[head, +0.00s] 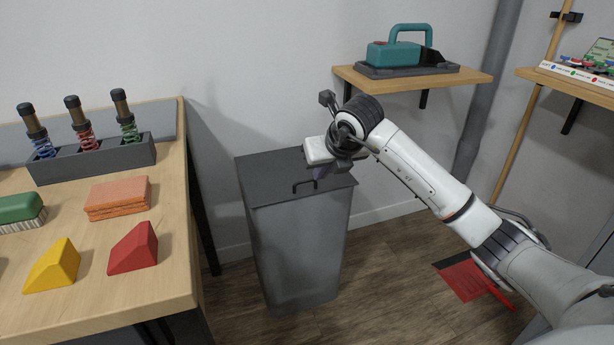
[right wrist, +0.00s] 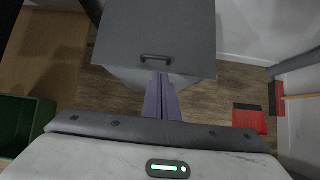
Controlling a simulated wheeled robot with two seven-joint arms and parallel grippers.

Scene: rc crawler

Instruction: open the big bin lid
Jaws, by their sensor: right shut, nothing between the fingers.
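The big bin (head: 300,250) is a tall dark grey bin on the floor between the workbench and the right shelf. Its flat lid (head: 270,177) lies shut on top, with a small black handle (head: 304,186) near the front edge. The handle also shows in the right wrist view (right wrist: 156,58). My right gripper (head: 318,173) is above the front part of the lid, close beside the handle. In the right wrist view its purple fingers (right wrist: 161,82) are together and empty, with the tips just short of the handle. My left gripper is not in view.
A workbench (head: 185,250) stands left of the bin, with a red wedge (head: 133,248), a yellow wedge (head: 53,266) and sponge-like blocks. A shelf (head: 465,77) holds a teal tool (head: 395,55). A red dustpan (head: 465,280) lies on the floor at right.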

